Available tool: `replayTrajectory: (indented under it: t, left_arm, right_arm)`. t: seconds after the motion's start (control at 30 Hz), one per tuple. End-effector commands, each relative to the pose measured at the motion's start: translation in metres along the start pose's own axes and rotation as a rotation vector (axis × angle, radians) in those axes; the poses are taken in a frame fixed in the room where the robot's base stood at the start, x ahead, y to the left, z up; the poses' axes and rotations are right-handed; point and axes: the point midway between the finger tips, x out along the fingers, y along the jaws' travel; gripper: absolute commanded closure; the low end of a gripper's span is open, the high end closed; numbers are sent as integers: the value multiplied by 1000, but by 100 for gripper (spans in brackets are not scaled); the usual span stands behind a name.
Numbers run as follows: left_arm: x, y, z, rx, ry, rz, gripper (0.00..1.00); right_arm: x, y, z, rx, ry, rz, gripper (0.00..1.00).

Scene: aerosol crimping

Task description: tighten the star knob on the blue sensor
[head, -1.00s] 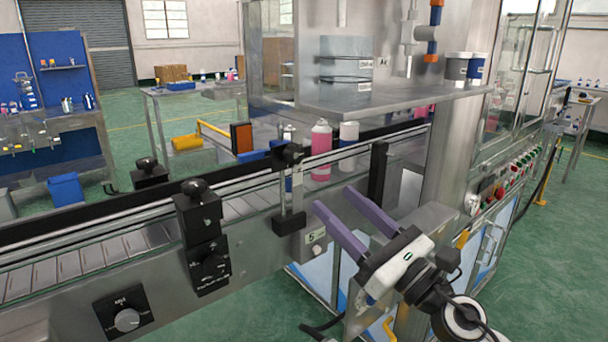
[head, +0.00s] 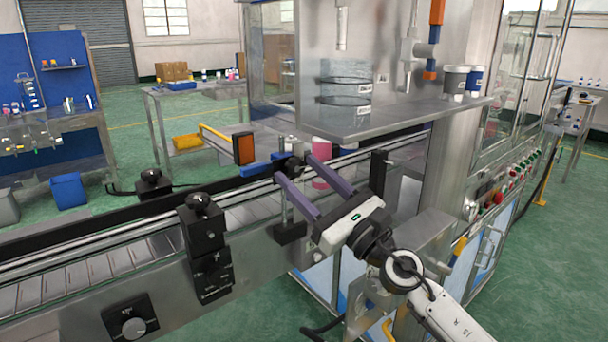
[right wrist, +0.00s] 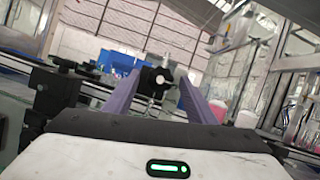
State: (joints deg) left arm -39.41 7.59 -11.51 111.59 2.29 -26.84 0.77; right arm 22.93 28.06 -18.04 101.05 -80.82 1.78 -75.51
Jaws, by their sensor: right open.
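The blue sensor (head: 256,169) sits on the far side of the conveyor rail, beside a black clamp (head: 287,163) on an upright metal post. In the right wrist view the black clamp (right wrist: 150,77) carries a pale round end and shows between my fingers. I cannot make out the star knob's lobes. My right gripper (head: 297,169) is open, its two purple fingers pointing towards the clamp, one on each side in the picture. Contact cannot be told. My left gripper is not in view.
A pink can (head: 321,168) stands on the conveyor just behind my right fingers. A steel shelf (head: 390,112) overhangs the line. A black control box with a knob (head: 200,228) is on the near rail. An orange-faced block (head: 243,148) stands beyond the conveyor.

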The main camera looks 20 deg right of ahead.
Motion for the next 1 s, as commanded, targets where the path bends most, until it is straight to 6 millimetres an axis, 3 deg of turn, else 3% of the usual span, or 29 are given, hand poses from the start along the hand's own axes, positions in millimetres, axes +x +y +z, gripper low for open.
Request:
replayTrajectory:
  t: [0.13,0.37,0.67,1.0]
  left_arm:
    - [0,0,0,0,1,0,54]
    - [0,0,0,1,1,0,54]
    - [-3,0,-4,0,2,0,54]
    - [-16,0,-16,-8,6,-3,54]
  right_arm:
    - [0,0,0,1,0,0,52]
    - [0,0,0,1,0,0,90]
    - [0,1,1,36,0,-13,90]
    - [1,3,4,240,0,-98,90]
